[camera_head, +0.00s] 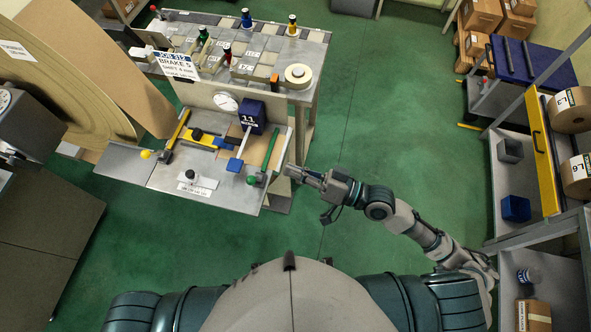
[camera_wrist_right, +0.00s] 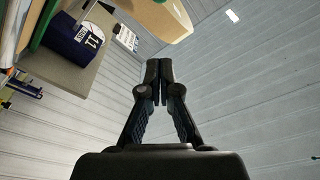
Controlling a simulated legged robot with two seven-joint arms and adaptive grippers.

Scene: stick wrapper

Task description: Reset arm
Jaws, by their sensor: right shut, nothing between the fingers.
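My right arm reaches in from the lower right in the head view. Its gripper (camera_head: 291,171) is just off the right edge of the machine's metal bench (camera_head: 224,196), near the green-handled lever (camera_head: 269,150). In the right wrist view the gripper (camera_wrist_right: 158,90) has its fingers together with nothing between them. A dark blue block marked 11 (camera_head: 252,115) stands on the bench, and it also shows in the wrist view (camera_wrist_right: 78,38). My left arm and gripper do not show in the head view.
A worktable with colored bottles (camera_head: 292,24) and a tape roll (camera_head: 298,76) stands behind the bench. A big cardboard-colored roll (camera_head: 75,75) is at left. A shelf with a blue bin (camera_head: 515,208) and brown rolls (camera_head: 572,110) is at right. Green floor (camera_head: 390,120) between is clear.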

